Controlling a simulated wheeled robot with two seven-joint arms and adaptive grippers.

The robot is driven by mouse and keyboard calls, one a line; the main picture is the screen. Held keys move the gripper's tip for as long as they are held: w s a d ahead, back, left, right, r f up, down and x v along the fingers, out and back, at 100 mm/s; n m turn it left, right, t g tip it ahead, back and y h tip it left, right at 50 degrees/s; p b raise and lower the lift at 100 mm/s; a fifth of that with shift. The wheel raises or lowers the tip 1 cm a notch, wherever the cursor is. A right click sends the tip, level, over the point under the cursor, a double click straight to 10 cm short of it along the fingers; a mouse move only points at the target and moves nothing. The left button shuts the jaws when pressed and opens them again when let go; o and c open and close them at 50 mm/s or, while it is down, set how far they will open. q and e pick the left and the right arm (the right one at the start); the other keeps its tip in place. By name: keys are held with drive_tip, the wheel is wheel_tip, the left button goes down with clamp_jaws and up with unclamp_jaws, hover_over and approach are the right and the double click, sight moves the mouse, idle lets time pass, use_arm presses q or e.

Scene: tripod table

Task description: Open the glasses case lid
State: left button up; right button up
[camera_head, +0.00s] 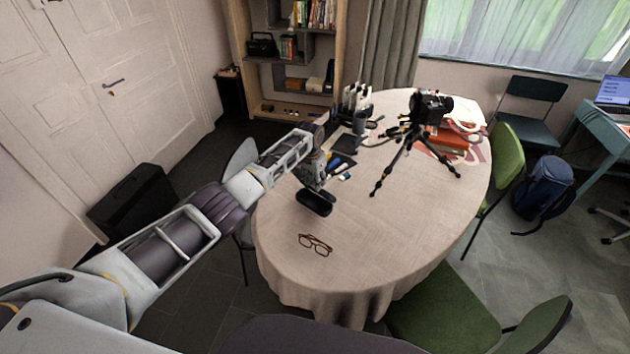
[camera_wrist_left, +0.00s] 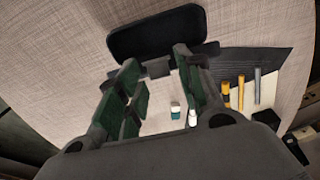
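The black glasses case (camera_head: 314,203) lies on the tablecloth near the table's left edge. It looks like a dark rounded oblong, and I cannot clearly tell how its lid stands. In the left wrist view the case (camera_wrist_left: 157,33) lies across the top, just beyond the fingertips. My left gripper (camera_head: 316,184) is at the far side of the case, pointing down, and hides part of it. In the left wrist view its two dark green fingers (camera_wrist_left: 158,72) are spread apart with nothing gripped between them. I cannot tell whether they touch the case. My right gripper is not in view.
Brown-framed glasses (camera_head: 316,245) lie on the table (camera_head: 290,264) in front of the case. Pens, markers and a dark mat (camera_head: 345,145) lie behind the gripper. A camera on a tripod (camera_head: 412,140) stands to the right. The front of the table is mostly clear.

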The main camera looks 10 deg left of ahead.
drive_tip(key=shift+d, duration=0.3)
use_arm(q)
drive_tip(key=shift+r, duration=0.15)
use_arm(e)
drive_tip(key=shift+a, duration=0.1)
use_arm(q)
drive_tip(key=shift+r, duration=0.7)
wheel_tip(320, 180, up, 10)
drive_tip(key=s, duration=0.1)
drive_tip(key=shift+a, duration=0.3)
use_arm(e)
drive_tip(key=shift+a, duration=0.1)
use_arm(q)
drive_tip(key=shift+s+r, duration=0.1)
drive_tip(key=shift+c, duration=0.4)
